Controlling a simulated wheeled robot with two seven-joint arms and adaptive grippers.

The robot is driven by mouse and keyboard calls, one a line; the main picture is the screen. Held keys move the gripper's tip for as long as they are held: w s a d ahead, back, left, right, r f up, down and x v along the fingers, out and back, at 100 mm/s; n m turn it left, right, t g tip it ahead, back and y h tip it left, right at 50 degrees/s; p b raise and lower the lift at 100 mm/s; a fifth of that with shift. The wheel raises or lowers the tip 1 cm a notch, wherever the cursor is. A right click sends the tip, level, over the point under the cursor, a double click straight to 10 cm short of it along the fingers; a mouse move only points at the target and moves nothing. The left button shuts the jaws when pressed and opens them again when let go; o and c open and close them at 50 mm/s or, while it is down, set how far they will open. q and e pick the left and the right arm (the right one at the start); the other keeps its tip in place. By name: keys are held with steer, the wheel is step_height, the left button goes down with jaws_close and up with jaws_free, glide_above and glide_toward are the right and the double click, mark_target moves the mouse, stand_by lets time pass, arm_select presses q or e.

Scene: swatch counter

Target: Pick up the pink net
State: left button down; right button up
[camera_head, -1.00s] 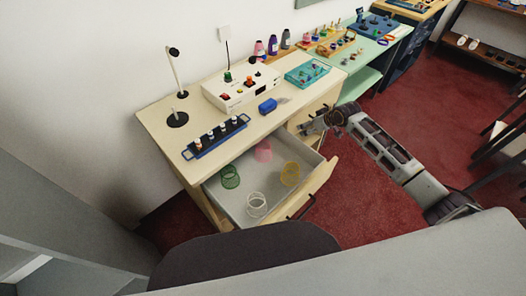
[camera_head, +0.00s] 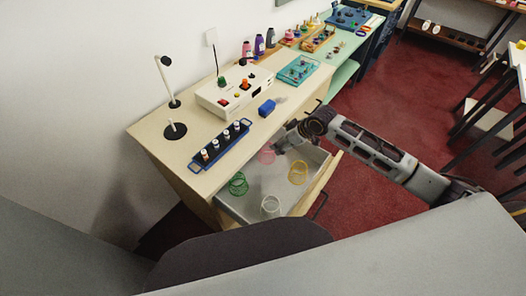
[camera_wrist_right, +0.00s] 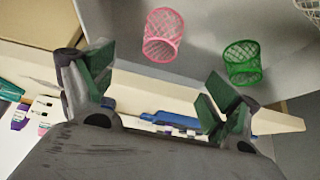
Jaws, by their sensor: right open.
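The pink net (camera_head: 266,156) is a small open mesh basket in the back part of the open drawer (camera_head: 285,186). In the right wrist view the pink net (camera_wrist_right: 163,36) lies beyond the fingertips, between the two fingers' lines and apart from them. My right gripper (camera_head: 284,137) reaches in from the right and hangs over the drawer's back right area, close to the pink net. In its wrist view the right gripper (camera_wrist_right: 158,78) has its green-padded fingers spread wide with nothing between them. My left gripper is not in view.
A green net (camera_head: 238,184), a yellow net (camera_head: 298,172) and a white net (camera_head: 270,206) stand in the same drawer. The desk edge is close to my right gripper. On the desk are a blue bottle rack (camera_head: 222,146), a blue block (camera_head: 267,108) and a white device (camera_head: 226,97).

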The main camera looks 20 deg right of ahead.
steer(key=shift+s+a, duration=0.1)
steer(key=shift+s, duration=0.15)
steer(key=shift+f, duration=0.1)
glide_toward(268, 149)
steer(key=shift+s+a+r, duration=0.3)
steer(key=shift+s+a, duration=0.2)
steer(key=shift+a, duration=0.2)
steer(key=shift+s+a+r, duration=0.35)
steer(key=shift+s+a, duration=0.15)
steer(key=shift+a, duration=0.2)
steer(key=shift+x, duration=2.65)
steer(key=shift+c, duration=0.4)
steer(key=c, duration=0.7)
